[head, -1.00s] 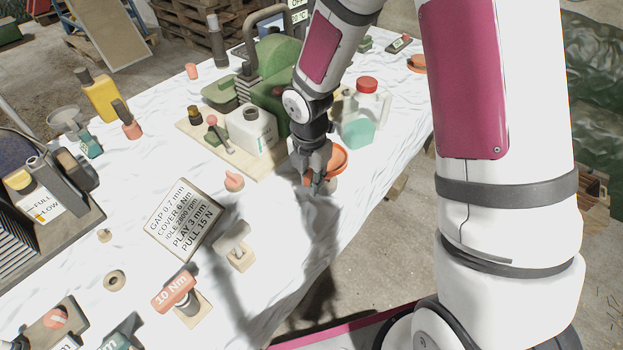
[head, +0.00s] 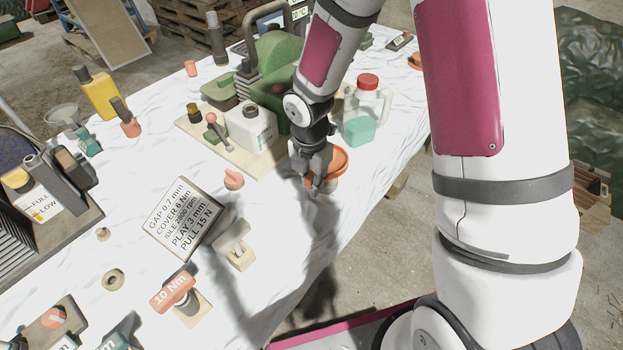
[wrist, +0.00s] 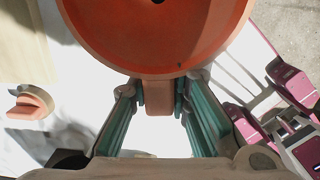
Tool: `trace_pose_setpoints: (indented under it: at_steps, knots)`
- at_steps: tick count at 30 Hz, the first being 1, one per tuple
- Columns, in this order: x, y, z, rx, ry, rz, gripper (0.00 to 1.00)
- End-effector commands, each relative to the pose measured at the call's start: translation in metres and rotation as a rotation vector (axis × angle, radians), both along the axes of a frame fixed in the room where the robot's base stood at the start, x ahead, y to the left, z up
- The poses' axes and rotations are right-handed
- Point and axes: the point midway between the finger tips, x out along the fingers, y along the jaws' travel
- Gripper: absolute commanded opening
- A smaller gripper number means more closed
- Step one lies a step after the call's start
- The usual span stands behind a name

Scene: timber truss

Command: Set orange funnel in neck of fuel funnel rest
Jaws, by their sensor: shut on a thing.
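The orange funnel (head: 341,158) is at the right edge of the cloth-covered table in the head view, partly behind my gripper (head: 315,186). In the wrist view its wide bowl (wrist: 160,35) fills the top, and my gripper (wrist: 160,100) is shut on the tab at its rim. A small pale, pinkish shape shows just below the bowl in the head view. I cannot tell whether it is the funnel rest or the funnel's lower part. The spout and any neck under it are hidden, so I cannot tell whether they touch.
A clear jug with a red cap (head: 368,82) stands just behind the funnel. A white bottle (head: 250,128) and green machine (head: 275,60) are to the left. A lettered plate (head: 183,219) and a wooden block (head: 237,250) lie nearer.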

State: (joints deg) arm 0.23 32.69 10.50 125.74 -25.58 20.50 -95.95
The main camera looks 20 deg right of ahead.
Motion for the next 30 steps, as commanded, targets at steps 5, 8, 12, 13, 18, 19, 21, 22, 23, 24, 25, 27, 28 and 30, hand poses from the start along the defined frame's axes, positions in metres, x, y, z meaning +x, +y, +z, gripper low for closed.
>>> trace_pose_setpoints:
  at_steps: [5,8,12,13,18,19,21,22,23,24,25,27,28,30]
  knots:
    - [0.000,0.000,-0.004,0.000,0.000,-0.001,0.00]
    - [0.000,0.000,-0.007,0.001,-0.001,-0.001,0.00]
    - [0.000,0.000,-0.009,0.001,-0.001,-0.001,0.20]
    - [0.000,0.000,-0.009,0.001,-0.001,-0.001,0.27]
    - [0.000,0.000,-0.009,0.001,-0.001,-0.001,0.41]
    - [0.000,0.000,-0.009,0.001,-0.001,-0.001,0.41]
    - [0.000,0.000,-0.009,0.001,-0.001,-0.001,0.41]
    - [0.000,0.000,-0.009,0.000,0.000,-0.001,0.41]
    - [0.000,0.000,-0.009,0.000,0.000,-0.001,0.41]
    - [0.000,0.000,-0.008,0.001,-0.001,-0.001,0.41]
    - [0.000,0.000,-0.007,0.001,-0.001,-0.001,0.41]
    - [0.000,0.000,-0.003,0.001,-0.002,-0.002,0.41]
    - [0.000,0.000,0.001,0.001,-0.002,-0.002,0.41]
    - [0.000,0.001,0.011,0.001,-0.004,-0.001,0.41]
